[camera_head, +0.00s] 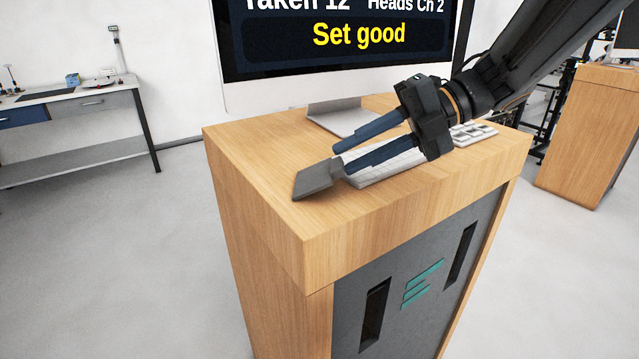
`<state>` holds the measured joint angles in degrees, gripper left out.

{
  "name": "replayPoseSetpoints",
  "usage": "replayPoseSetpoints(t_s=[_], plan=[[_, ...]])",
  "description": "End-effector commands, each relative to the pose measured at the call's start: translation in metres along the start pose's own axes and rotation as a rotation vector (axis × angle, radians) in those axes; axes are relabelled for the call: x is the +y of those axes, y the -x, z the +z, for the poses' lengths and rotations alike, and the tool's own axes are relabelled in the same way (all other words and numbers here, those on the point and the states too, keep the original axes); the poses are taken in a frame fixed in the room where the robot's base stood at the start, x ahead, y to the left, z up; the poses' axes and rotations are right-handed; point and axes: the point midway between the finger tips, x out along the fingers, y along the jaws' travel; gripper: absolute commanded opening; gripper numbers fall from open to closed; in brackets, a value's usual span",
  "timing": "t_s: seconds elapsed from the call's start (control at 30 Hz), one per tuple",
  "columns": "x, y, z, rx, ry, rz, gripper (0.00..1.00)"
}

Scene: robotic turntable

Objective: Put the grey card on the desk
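The grey card (318,180) is a small dark grey piece at the left front part of the wooden desk top (262,150). It appears to rest on the desk, though a slight tilt cannot be ruled out. My gripper (343,157) reaches in from the upper right, low over the desk. Its two blue fingers are spread with a gap between them. The lower fingertip overlaps the right end of the card in the picture; I cannot tell whether they touch. Nothing shows clamped between the fingers.
A white keyboard (383,167) lies behind and under my fingers. A monitor (340,45) on a silver stand (340,118) rises at the back of the desk. The desk's left and front edges are close to the card. A workbench (75,108) stands far left.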

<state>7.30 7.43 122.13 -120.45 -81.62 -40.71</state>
Motion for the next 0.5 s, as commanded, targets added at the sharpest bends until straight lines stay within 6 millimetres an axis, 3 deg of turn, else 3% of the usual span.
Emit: replayPoseSetpoints(t_s=[0.5], plan=[[0.001, 0.057, 0.000, -0.003, 0.000, -0.001, 0.24]])
